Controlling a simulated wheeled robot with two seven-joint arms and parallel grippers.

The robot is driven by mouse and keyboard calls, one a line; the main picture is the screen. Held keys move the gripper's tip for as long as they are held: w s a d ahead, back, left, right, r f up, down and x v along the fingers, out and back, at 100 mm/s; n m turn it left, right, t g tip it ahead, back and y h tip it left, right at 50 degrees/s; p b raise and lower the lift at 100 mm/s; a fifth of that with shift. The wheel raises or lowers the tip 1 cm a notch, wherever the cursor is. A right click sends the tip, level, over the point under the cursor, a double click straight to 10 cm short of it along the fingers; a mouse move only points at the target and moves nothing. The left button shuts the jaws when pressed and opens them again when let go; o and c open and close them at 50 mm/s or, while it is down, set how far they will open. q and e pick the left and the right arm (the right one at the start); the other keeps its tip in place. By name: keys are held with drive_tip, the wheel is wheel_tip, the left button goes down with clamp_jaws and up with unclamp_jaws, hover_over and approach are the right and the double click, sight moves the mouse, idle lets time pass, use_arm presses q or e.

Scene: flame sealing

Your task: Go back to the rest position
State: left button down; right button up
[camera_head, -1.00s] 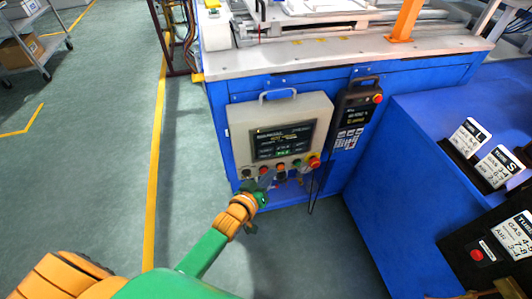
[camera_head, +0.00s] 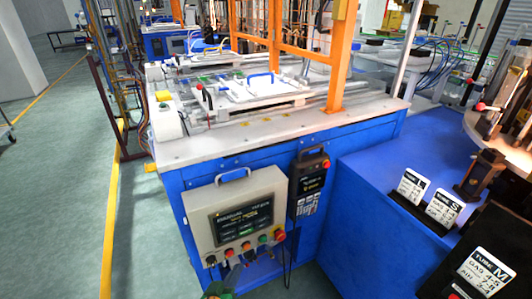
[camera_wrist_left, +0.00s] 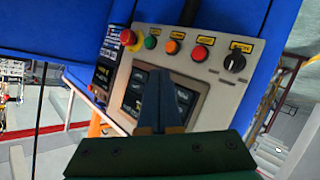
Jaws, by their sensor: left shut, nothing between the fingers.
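The control box (camera_head: 236,203) is a beige panel with a dark screen, a row of coloured buttons and a handle, on the front of the blue machine. My left gripper (camera_wrist_left: 158,100) shows in the left wrist view with its two fingers together and nothing between them. They point towards the control panel (camera_wrist_left: 222,80), which appears upside down there and partly hidden behind the fingers. In the head view only a green piece of my left arm shows at the bottom edge, below the box. I cannot tell the exact gap from fingers to panel. My right gripper is not visible.
A black handheld controller (camera_head: 309,180) hangs right of the box. The machine's light worktop (camera_head: 270,132) carries rails and an orange post (camera_head: 339,65). A blue cabinet (camera_head: 372,215) with label stands is at the right.

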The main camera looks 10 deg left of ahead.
use_arm(q)
drive_tip(key=s+a+f+m+g+y+p, duration=0.1)
drive_tip(key=s+a+f+m+g+p, duration=0.15)
drive_tip(key=s+f+g, duration=1.05)
drive_tip(key=s+a+f+m, duration=0.1)
drive_tip(key=s+f, duration=0.3)
drive_tip(key=s, duration=0.7)
drive_tip(key=s+a+f+m+y, duration=0.1)
drive_tip(key=s+f, duration=0.3)
drive_tip(key=s, duration=0.7)
drive_tip(key=shift+s+a+m+p, duration=0.3)
drive_tip(key=shift+s+a+m, duration=0.15)
drive_tip(key=shift+m, duration=0.2)
drive_tip(key=shift+w, duration=0.1)
